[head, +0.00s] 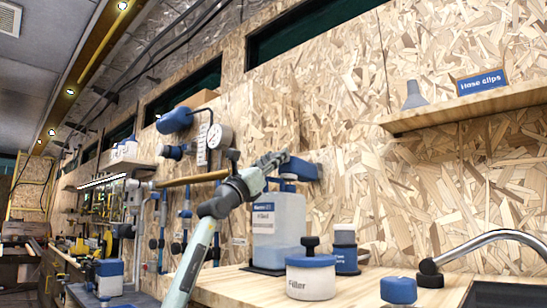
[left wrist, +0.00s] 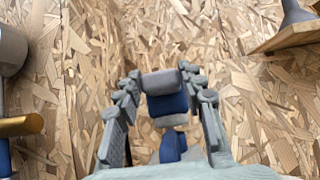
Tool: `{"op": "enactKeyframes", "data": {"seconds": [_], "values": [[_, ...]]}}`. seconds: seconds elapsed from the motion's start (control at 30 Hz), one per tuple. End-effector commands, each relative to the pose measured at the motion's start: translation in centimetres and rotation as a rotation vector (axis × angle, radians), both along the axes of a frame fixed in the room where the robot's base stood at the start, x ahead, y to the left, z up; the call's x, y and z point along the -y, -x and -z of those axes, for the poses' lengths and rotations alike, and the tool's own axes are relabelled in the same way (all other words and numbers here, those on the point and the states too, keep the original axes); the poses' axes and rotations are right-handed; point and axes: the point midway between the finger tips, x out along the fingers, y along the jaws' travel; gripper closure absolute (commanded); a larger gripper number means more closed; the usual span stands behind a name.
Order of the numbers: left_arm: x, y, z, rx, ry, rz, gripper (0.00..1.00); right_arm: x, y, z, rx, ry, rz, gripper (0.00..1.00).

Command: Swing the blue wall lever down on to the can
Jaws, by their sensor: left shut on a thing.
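The blue wall lever (head: 304,169) sticks out from the chipboard wall, just above the can. My left gripper (head: 272,161) is shut on its near end. In the left wrist view, the lever's blue and grey end (left wrist: 168,104) lies between the two fingers of my left gripper (left wrist: 160,82). My right gripper is not in view.
A Filler jar (head: 311,277), a blue-labelled jar (head: 345,250) and a blue block (head: 398,290) stand on the counter (head: 353,289). A tap (head: 480,244) is at right. A gauge (head: 214,137) and pipes are on the wall at left. A shelf (head: 470,108) juts out upper right.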

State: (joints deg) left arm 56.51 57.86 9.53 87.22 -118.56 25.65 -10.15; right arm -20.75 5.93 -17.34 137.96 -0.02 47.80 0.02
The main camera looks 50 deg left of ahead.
Motion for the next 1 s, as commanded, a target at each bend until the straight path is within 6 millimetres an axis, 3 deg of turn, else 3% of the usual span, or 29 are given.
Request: {"op": "enactKeyframes", "data": {"seconds": [0.03, 0.17, 0.2, 0.37, 0.73, 1.0], "values": [[0.4, -1.1, 1.3, -0.031, 0.001, 0.01, 1.0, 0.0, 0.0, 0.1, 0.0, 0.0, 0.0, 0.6], [0.3, -1.1, 1.3, -0.031, 0.001, 0.01, 1.0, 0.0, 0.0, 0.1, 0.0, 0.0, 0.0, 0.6], [0.3, -1.1, 1.3, -0.032, 0.001, 0.01, 0.6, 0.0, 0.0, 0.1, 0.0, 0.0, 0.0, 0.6], [0.2, -0.9, 1.0, -0.026, 0.001, 0.007, 0.4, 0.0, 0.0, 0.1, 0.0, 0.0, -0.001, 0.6], [0.2, -0.4, 0.8, -0.018, 0.0, 0.003, 0.4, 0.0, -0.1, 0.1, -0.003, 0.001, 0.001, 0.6], [0.5, 2.0, 2.8, -0.02, -0.001, 0.005, 0.4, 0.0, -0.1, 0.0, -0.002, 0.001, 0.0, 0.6]]}}
